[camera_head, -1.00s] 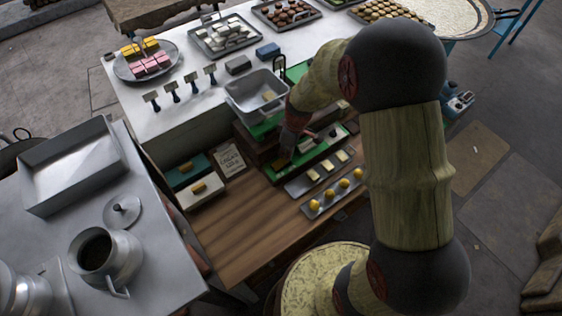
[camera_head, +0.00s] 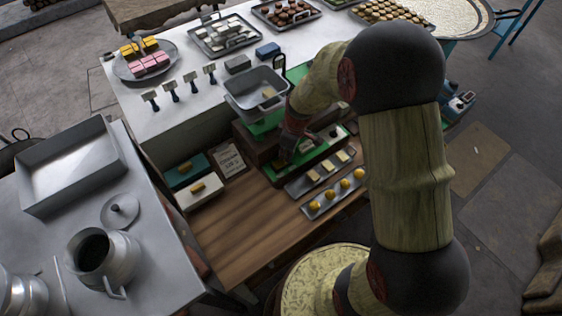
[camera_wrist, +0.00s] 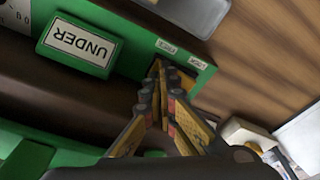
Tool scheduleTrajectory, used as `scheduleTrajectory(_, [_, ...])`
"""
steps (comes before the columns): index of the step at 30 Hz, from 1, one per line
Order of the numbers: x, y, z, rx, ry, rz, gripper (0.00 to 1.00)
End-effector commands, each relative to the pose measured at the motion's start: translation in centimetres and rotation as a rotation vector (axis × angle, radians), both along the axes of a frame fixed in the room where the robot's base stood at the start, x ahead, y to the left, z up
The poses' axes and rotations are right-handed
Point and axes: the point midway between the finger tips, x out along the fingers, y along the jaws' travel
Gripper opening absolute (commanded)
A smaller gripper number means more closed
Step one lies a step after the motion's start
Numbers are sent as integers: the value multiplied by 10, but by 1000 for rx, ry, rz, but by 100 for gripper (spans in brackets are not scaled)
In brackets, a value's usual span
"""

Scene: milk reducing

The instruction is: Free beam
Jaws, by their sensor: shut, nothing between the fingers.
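The scale has a dark brown body (camera_wrist: 60,90) with green parts and a metal pan (camera_head: 257,91) on top, in the head view. In the wrist view a green panel (camera_wrist: 125,52) carries an UNDER plate (camera_wrist: 80,46) and two small labels (camera_wrist: 166,46) at its right end; their words are hard to read. My gripper (camera_wrist: 172,75) is shut and empty, its fingertips at the panel edge just below these labels. In the head view my gripper (camera_head: 288,153) is low at the scale's front, partly hidden by my arm. The beam itself and any lever at the fingertips cannot be made out.
A tray with several yellow balls (camera_head: 337,193) and a strip of pale blocks (camera_head: 318,173) lie close in front of the scale. Boxes (camera_head: 197,190) and a written card (camera_head: 229,158) stand to its left. The wooden counter (camera_head: 245,230) is clear in front.

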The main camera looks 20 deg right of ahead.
Motion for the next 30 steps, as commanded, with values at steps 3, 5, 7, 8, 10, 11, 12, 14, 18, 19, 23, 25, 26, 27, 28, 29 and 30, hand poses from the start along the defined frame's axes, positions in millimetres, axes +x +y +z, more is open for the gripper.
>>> scheduleTrajectory(3, [0, 0, 4, -1, -1, 0, 0])
scheduleTrajectory(5, [0, 0, 7, 0, -1, 0, 0])
scheduleTrajectory(7, [0, 0, 12, 0, -1, 0, 0])
scheduleTrajectory(8, [0, 0, 14, 0, 0, 0, 0])
scheduleTrajectory(10, [0, 0, 20, 0, 0, 0, 0])
scheduleTrajectory(11, [0, 0, 22, 0, 0, 0, 0])
scheduleTrajectory(12, [0, 0, 25, 0, 0, 0, 0])
scheduleTrajectory(14, [0, 0, 29, -1, -1, 0, 0])
scheduleTrajectory(18, [0, 0, 39, -1, -2, 0, 0])
scheduleTrajectory(19, [0, 0, 42, -1, -2, 1, 0])
scheduleTrajectory(23, [0, 0, 51, -1, -1, 1, 0])
scheduleTrajectory(25, [0, 0, 56, 0, 0, 1, 0])
scheduleTrajectory(26, [0, 0, 58, 0, 0, 1, 0])
scheduleTrajectory(27, [0, 0, 61, -1, -1, 1, 0])
scheduleTrajectory(28, [0, 0, 63, -1, -1, 1, 0])
scheduleTrajectory(29, [0, 0, 65, -1, -1, 1, 0])
scheduleTrajectory(30, [0, 0, 67, 0, -1, 0, 0])
